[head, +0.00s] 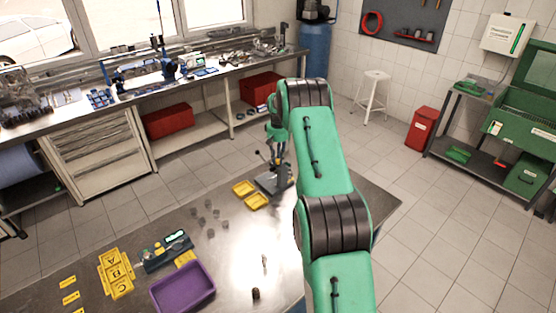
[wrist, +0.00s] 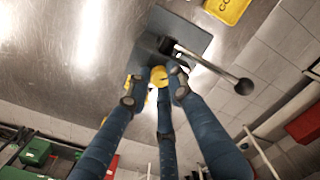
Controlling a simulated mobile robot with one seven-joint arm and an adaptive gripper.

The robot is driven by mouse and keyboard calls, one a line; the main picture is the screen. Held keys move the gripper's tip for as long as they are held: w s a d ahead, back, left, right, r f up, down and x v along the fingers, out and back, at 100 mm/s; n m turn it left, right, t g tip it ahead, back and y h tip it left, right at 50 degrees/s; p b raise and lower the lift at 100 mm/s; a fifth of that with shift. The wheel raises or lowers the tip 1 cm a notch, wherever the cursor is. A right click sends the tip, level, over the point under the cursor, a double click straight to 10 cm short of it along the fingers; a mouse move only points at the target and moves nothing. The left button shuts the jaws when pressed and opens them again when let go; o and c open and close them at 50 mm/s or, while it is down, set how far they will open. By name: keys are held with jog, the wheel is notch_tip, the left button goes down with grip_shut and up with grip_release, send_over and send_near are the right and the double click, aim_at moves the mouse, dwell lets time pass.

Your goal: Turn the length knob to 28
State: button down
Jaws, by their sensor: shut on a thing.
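A bench stand with a flat grey base (head: 272,184) and an upright column stands near the far edge of the steel table. Its base (wrist: 195,38) and a long lever with a dark ball end (wrist: 243,87) show in the wrist view. A small yellow knob-like part (wrist: 158,76) sits at the stand, between my fingertips. My gripper (wrist: 155,90) is shut on this part. In the head view my gripper (head: 275,130) is at the top of the stand, small and partly behind my arm. No scale or number is readable.
Yellow trays (head: 256,201) lie beside the stand. Several small grey parts (head: 207,212) are left of it. A purple bin (head: 183,288), yellow letter plates (head: 116,274) and a dark tool tray (head: 168,252) are at the front left. The table's middle is mostly clear.

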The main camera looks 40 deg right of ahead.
aim_at(278, 160)
jog(key=shift+r+n, duration=0.1)
jog(key=shift+n, duration=0.4)
jog(key=c, duration=1.5)
grip_release()
jog(key=shift+c, duration=0.2)
notch_tip(278, 160, up, 12)
